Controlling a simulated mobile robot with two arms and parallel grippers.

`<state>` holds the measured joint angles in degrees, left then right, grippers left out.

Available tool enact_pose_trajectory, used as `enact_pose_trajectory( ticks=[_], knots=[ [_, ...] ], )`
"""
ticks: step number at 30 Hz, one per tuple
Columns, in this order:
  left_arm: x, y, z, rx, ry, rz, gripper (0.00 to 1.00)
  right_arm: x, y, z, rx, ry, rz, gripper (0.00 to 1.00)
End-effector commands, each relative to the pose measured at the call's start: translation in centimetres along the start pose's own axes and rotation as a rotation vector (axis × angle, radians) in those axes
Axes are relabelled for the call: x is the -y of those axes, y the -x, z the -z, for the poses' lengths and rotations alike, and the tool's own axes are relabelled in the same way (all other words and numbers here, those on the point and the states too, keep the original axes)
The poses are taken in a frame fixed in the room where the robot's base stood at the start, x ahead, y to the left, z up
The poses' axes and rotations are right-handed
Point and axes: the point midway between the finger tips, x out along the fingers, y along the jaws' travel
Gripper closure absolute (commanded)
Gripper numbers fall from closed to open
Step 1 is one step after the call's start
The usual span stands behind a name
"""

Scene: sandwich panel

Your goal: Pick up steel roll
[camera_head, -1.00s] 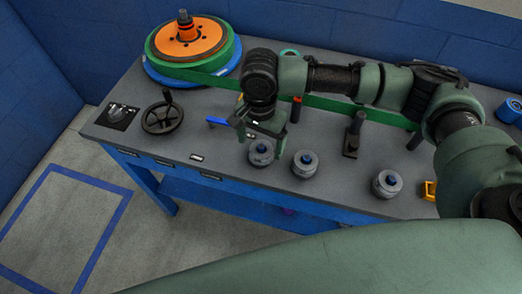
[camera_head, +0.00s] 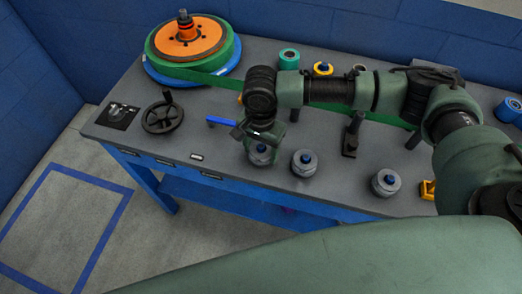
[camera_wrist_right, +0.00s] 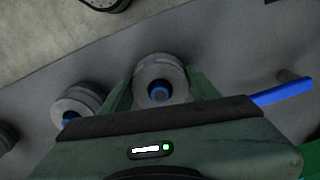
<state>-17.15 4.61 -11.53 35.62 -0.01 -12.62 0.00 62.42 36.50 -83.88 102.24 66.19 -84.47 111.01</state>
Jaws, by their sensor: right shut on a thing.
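Grey steel rolls with blue centres stand near the table's front edge. My right gripper (camera_head: 264,150) is shut on the leftmost steel roll (camera_head: 261,158), which is partly hidden by the gripper in the head view. In the right wrist view the held roll (camera_wrist_right: 160,82) sits between the two green fingers of the gripper (camera_wrist_right: 163,75). Whether it touches the table is hard to tell. A second steel roll (camera_head: 304,163) stands just to the right, and a third (camera_head: 386,182) farther right. My left gripper is not in view.
A blue handle (camera_head: 223,121) lies close to the gripper's left, with a black handwheel (camera_head: 162,117) beyond it. A large orange and green reel (camera_head: 190,40) stands at the back left. Tape rolls (camera_head: 289,59) and an upright black post (camera_head: 352,134) stand nearby.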

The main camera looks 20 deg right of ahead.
Motion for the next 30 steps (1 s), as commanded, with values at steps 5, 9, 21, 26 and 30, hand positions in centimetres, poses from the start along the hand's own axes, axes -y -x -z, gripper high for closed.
enact_pose_trajectory(
  ticks=[5, 9, 21, 26, 30],
  knots=[
    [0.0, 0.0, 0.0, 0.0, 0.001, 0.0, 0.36, 0.1, 0.5, 0.0, -0.001, 0.0, 0.003, 0.97],
    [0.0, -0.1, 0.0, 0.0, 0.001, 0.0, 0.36, 0.1, 1.8, 0.0, -0.001, 0.0, 0.004, 0.97],
    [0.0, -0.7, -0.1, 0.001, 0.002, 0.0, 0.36, 0.2, 10.1, 0.1, -0.003, 0.001, 0.007, 0.97],
    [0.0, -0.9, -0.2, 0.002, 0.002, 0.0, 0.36, 0.1, 14.4, 0.0, -0.003, 0.001, 0.007, 0.97],
    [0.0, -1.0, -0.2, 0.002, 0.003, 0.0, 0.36, 0.1, 17.3, 0.0, -0.003, 0.001, 0.005, 0.97]
  ],
)
